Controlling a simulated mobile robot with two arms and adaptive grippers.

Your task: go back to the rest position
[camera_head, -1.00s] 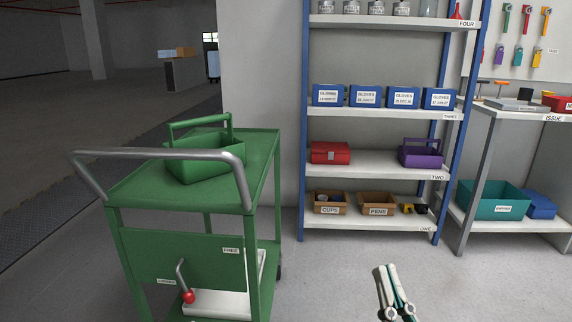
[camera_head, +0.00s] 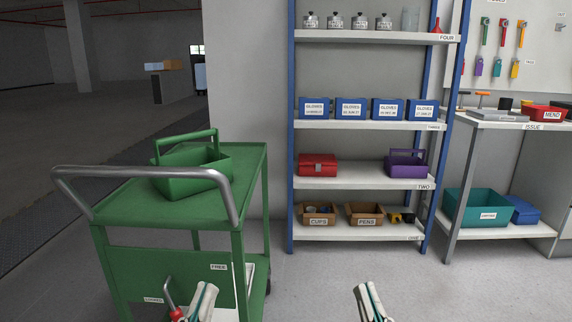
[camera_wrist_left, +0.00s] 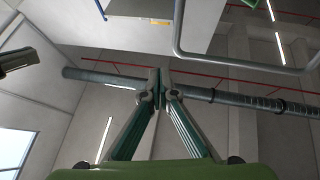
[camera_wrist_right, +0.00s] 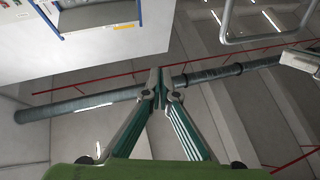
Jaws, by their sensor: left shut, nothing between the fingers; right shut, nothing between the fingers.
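My left gripper (camera_head: 204,290) shows at the bottom of the head view, in front of the green cart. Its fingers are shut and empty, and its tips meet in the left wrist view (camera_wrist_left: 160,78). My right gripper (camera_head: 364,290) is at the bottom centre of the head view, over bare floor. It is shut and empty, and its tips meet in the right wrist view (camera_wrist_right: 160,76). Both wrist views look up towards the ceiling, and both grippers point upwards.
The green cart (camera_head: 120,208) with a grey handle stands at the left and carries a green carrier (camera_head: 190,183). A blue-framed shelf (camera_head: 345,178) stands ahead, with a bench (camera_head: 500,124) at the right. The floor (camera_head: 310,272) between cart and bench is clear.

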